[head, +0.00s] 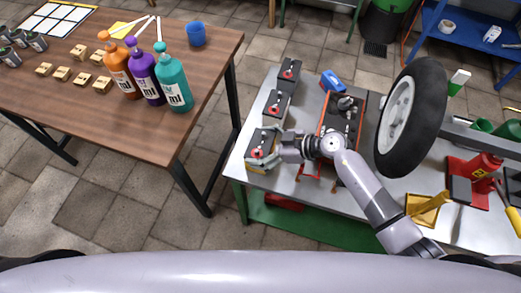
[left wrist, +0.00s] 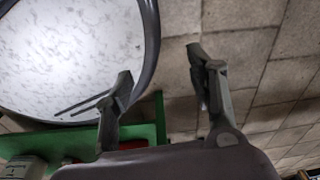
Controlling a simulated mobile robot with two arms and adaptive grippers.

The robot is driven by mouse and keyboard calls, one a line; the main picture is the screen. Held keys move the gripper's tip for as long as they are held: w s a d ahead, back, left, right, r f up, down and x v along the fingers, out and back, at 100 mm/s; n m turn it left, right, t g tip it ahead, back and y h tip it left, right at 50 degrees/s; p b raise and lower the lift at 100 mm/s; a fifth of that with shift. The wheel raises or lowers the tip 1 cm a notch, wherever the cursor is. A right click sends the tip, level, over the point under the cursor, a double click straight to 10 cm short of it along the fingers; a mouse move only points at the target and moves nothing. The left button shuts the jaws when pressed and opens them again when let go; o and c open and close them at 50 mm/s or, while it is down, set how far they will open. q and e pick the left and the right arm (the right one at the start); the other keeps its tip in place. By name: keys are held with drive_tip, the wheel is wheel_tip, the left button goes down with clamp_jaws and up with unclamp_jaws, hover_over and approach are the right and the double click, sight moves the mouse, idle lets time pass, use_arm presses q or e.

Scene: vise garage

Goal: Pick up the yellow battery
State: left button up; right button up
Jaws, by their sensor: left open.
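The metal workbench (head: 236,168) also holds a large wheel (head: 413,117), a blue object (head: 332,81) and red tools. A wooden table (head: 150,140) with bottles stands left, across a floor gap. In the left wrist view, a round, white-marbled surface (left wrist: 70,45) is close to the left finger.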

drive_tip(key=c, duration=1.3)
drive_tip(key=shift+w+r, duration=0.15)
drive_tip(key=shift+r, duration=0.05)
drive_tip(key=shift+c, duration=0.4)
drive_tip(key=shift+r, duration=0.1)
